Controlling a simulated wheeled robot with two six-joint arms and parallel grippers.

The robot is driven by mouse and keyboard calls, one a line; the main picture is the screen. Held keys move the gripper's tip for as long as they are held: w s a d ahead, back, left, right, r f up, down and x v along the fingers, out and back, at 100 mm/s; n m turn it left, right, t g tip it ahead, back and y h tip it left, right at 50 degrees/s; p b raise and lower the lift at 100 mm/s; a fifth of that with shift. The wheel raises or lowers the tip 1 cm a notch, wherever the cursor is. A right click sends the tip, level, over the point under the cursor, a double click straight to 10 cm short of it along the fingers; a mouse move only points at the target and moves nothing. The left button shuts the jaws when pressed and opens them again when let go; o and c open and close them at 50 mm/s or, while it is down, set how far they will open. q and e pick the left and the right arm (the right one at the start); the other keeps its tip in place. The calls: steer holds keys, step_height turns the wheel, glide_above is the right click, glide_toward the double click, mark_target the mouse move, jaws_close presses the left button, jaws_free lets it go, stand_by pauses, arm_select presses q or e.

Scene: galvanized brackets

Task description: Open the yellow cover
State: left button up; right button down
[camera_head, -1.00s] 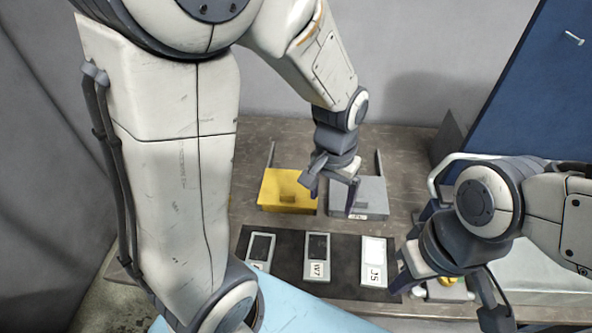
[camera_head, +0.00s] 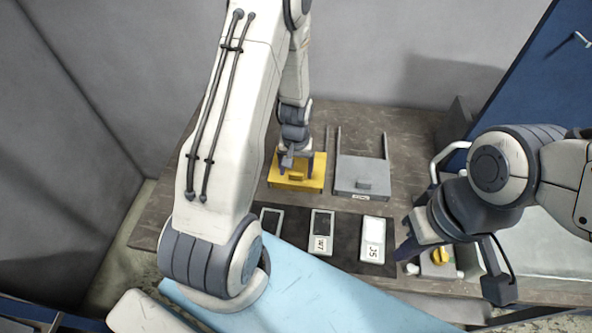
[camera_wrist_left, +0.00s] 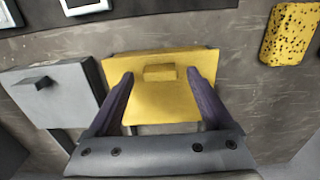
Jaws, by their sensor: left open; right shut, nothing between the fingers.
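The yellow cover (camera_head: 313,184) lies on the worktable beside a grey cover, with a small raised handle on its top. It also shows in the left wrist view (camera_wrist_left: 165,98), with its handle (camera_wrist_left: 159,72) near the far edge. My left gripper (camera_head: 297,165) is open above the yellow cover. In the wrist view its two fingers (camera_wrist_left: 160,78) stand on either side of the handle, apart from it; their height above the cover is hard to tell. My right gripper (camera_head: 405,238) is shut and empty at the right, beside the dark mat.
The grey cover (camera_head: 362,173) sits just right of the yellow one. Several framed devices, one a white-screened one (camera_head: 372,238), lie on the dark mat in front. A yellow sponge (camera_wrist_left: 290,33) shows in the wrist view. A blue panel (camera_head: 540,90) stands at the right.

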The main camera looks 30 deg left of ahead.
arm_select(q)
steer(key=shift+f, duration=0.9)
arm_select(e)
steer(key=shift+r, duration=0.2)
arm_select(q)
steer(key=shift+c, duration=0.3)
